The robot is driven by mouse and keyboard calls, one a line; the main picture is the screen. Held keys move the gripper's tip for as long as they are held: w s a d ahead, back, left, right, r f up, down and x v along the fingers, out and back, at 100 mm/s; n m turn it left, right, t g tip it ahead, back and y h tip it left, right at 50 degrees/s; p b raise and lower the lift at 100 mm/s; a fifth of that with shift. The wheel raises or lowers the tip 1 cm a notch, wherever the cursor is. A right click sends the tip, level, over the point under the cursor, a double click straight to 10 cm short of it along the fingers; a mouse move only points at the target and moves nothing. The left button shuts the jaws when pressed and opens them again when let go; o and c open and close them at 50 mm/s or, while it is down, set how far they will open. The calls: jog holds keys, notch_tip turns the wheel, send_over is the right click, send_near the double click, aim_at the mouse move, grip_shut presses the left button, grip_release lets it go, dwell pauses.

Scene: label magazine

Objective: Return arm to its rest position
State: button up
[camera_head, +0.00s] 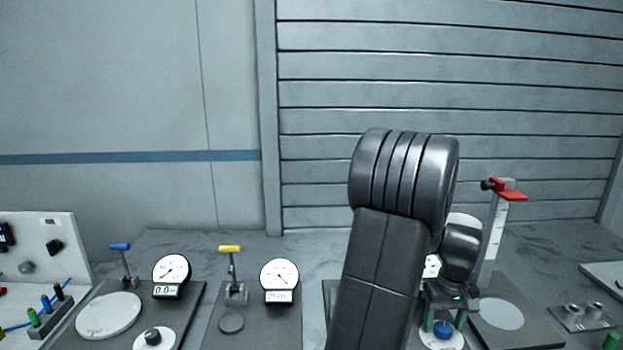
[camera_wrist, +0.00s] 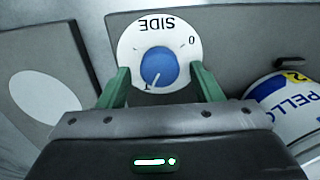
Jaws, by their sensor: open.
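My arm (camera_head: 385,250) stands up in the middle right of the head view, and its upper joint bends over to the wrist. My gripper (camera_head: 444,318) points down at the right of the arm, with its green fingers apart and nothing held between them. In the wrist view, the fingers (camera_wrist: 160,80) stand on either side of a blue knob (camera_wrist: 157,67) without visibly touching it. The knob sits on a white dial (camera_wrist: 128,45) marked SIDE, and its white line points toward the 1. The knob also shows below the gripper in the head view (camera_head: 443,328).
A post with a red arm (camera_head: 510,195) stands close right of my wrist. Left are stations with a yellow handle (camera_head: 230,249), a blue handle (camera_head: 120,246) and round gauges (camera_head: 280,274). A labelled white container (camera_wrist: 290,110) lies right in the wrist view. Space above is clear.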

jog(key=shift+a+n, duration=0.1)
jog(key=shift+n, duration=1.8)
jog(key=shift+s, duration=0.1)
